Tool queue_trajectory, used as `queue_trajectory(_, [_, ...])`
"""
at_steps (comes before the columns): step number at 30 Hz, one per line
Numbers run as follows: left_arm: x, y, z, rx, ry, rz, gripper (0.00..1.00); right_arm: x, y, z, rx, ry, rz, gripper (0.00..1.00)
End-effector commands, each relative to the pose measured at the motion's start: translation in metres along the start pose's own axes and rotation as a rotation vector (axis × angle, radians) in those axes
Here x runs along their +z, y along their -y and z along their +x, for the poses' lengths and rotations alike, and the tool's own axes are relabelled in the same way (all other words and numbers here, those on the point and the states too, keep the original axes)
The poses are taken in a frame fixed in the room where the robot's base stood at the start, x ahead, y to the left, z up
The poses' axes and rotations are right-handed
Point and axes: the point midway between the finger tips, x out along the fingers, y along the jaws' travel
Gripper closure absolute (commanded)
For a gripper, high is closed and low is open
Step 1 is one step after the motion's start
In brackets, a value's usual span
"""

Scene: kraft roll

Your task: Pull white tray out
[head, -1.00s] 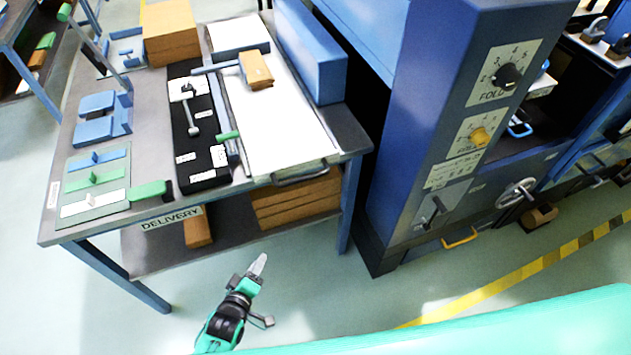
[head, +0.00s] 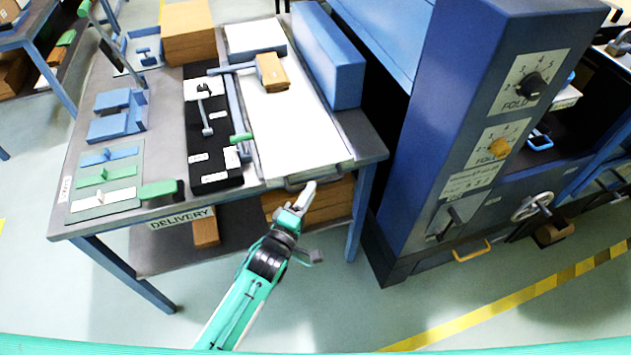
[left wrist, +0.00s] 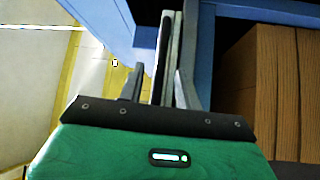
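The white tray (head: 300,135) is a long flat white panel lying on the grey table. Its grey bar handle (head: 292,184) is at the front edge, partly hidden by my left gripper. My left gripper (head: 308,188) is at the right part of this handle. In the left wrist view, the two fingers (left wrist: 158,78) stand apart, and a grey bar, seemingly the handle (left wrist: 168,40), shows upright between or just beyond them, nearer the right finger. I cannot tell whether they touch it. My right gripper is in neither view.
A brown block (head: 272,72) sits on the tray's far part. A long blue box (head: 330,60) stands along its right side, and a black panel with levers (head: 212,150) along its left. A blue machine column (head: 440,130) stands right. Brown stacks (left wrist: 270,85) fill the shelf below.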

Motion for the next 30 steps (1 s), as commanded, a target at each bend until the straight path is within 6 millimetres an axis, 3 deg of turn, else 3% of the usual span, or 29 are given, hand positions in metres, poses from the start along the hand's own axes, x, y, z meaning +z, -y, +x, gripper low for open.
queue_trajectory(7, [0.0, 0.0, 0.033, 0.0, 0.0, 0.002, 0.66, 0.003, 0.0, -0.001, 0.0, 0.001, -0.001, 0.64])
queue_trajectory(19, [0.0, 0.0, 0.04, -0.001, 0.0, 0.001, 0.66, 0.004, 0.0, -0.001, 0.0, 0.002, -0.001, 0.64])
queue_trajectory(24, [0.0, 0.001, 0.04, -0.001, 0.0, 0.001, 0.97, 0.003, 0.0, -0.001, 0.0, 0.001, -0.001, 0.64])
queue_trajectory(30, [0.0, 0.001, 0.04, -0.001, 0.0, 0.001, 1.0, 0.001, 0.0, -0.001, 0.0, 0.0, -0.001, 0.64])
